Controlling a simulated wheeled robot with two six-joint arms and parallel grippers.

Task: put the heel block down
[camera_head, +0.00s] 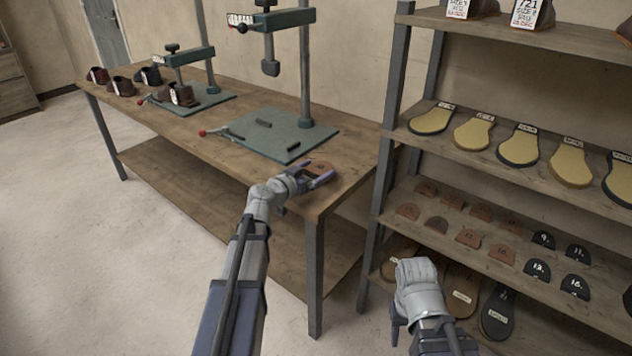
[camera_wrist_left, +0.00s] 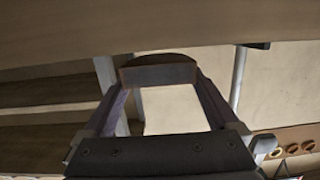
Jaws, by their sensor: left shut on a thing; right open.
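A brown heel block (camera_head: 321,167) is between the fingers of my left gripper (camera_head: 315,175), at the right end of the workbench (camera_head: 345,150). In the left wrist view, the heel block (camera_wrist_left: 158,71) spans the space between the two fingertips, with a dark face toward the camera. My left gripper is shut on it. I cannot tell whether the block touches the bench top. My right gripper (camera_head: 398,328) is open, low in front of the shelf rack; its fingers are partly hidden by its wrist.
A green press base (camera_head: 255,150) with a dark bar on it stands left of the block. A second press (camera_head: 205,100) and several brown shoes (camera_head: 120,86) are farther left. The shelf rack (camera_head: 405,190) on the right holds soles and several heel pieces (camera_head: 468,238).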

